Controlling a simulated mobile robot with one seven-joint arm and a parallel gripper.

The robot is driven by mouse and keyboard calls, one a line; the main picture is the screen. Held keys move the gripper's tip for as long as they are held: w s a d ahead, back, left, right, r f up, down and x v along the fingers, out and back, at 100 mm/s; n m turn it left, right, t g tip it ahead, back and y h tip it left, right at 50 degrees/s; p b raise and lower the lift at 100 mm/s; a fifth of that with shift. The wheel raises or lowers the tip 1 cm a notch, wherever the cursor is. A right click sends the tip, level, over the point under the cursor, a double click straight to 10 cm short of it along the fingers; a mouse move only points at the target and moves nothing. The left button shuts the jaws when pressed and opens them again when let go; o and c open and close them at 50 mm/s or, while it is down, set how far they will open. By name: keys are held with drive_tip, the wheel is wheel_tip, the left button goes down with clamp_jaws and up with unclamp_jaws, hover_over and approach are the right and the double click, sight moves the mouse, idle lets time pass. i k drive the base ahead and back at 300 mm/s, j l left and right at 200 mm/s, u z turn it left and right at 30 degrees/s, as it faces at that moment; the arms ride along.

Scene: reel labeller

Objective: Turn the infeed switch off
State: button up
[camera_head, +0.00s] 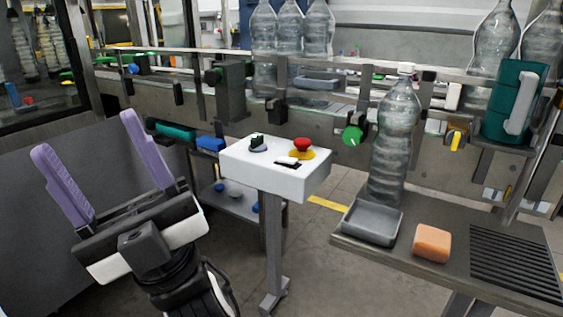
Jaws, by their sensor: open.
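A white control box (275,169) stands on a grey post in the middle of the view. On its top are a dark rotary switch (258,143) at the left and a red mushroom button (303,146) on a yellow ring at the right. A small black-and-white part lies in front of the button. No readable label shows which control is the infeed switch. My gripper (85,135) is at the left, its two purple fingers wide apart and pointing up, with nothing between them. It is left of the box and clear of it.
The conveyor behind carries clear bottles (289,40) and has a green knob (353,134) and a yellow handle (456,138). A side table at right holds a grey tray (370,222), an orange sponge (431,243) and a tall bottle (396,140). Open floor shows around the post.

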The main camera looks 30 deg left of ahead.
sight(257, 145)
drive_tip(key=i+l+u, duration=0.1)
drive_tip(key=u, duration=0.3)
drive_tip(key=l+u, duration=0.15)
drive_tip(key=u, duration=0.25)
drive_tip(key=i+l+u, duration=0.1)
drive_tip(key=u, duration=0.3)
drive_tip(key=l, duration=0.1)
